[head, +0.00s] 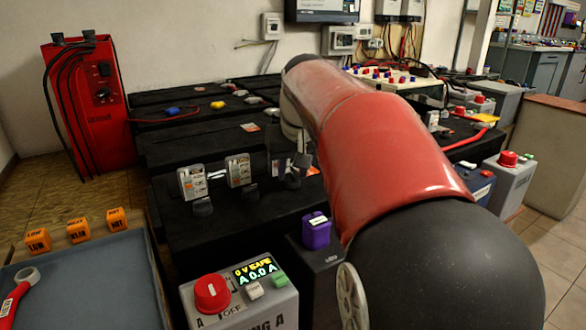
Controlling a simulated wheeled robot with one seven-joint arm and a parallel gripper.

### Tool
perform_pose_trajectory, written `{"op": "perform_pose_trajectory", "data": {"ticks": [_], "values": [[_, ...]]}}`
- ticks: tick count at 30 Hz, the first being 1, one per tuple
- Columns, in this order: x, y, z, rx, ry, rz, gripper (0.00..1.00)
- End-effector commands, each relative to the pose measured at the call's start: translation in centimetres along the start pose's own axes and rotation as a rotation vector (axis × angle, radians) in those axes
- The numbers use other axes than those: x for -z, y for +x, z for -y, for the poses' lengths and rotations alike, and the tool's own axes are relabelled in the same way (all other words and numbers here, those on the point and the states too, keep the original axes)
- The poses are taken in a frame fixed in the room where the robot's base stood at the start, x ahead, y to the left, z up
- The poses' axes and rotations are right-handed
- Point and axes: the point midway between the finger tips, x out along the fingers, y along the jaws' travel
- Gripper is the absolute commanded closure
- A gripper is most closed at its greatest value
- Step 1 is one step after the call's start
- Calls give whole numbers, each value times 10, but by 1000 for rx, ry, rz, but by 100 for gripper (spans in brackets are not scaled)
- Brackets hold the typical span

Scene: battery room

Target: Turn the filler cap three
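Dark round caps stand in a row on the black battery tops in the head view. One cap (203,207) sits below a grey label tag (192,181), and a second cap (250,194) sits below another tag (238,171). I cannot read a number three on either. My gripper (292,178) points down over the same row, right of the second cap. My red and black arm covers part of it. Its fingers are small and dark against the black top, so I cannot tell their opening or whether they touch a cap.
A grey control box (262,310) with a red knob (212,293) and a lit display stands in front. A purple object (316,231) stands right of it. A red charger (92,105) stands behind.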

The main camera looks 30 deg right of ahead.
Motion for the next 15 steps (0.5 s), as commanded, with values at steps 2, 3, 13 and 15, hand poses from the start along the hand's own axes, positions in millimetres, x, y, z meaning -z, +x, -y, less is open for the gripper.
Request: {"op": "perform_pose_trajectory", "data": {"ticks": [2,3,13,15], "values": [[0,0,0,0,0,0,68],[0,0,0,0,0,0,68],[0,-1,0,0,0,0,100],[0,-1,0,0,0,0,100]]}}
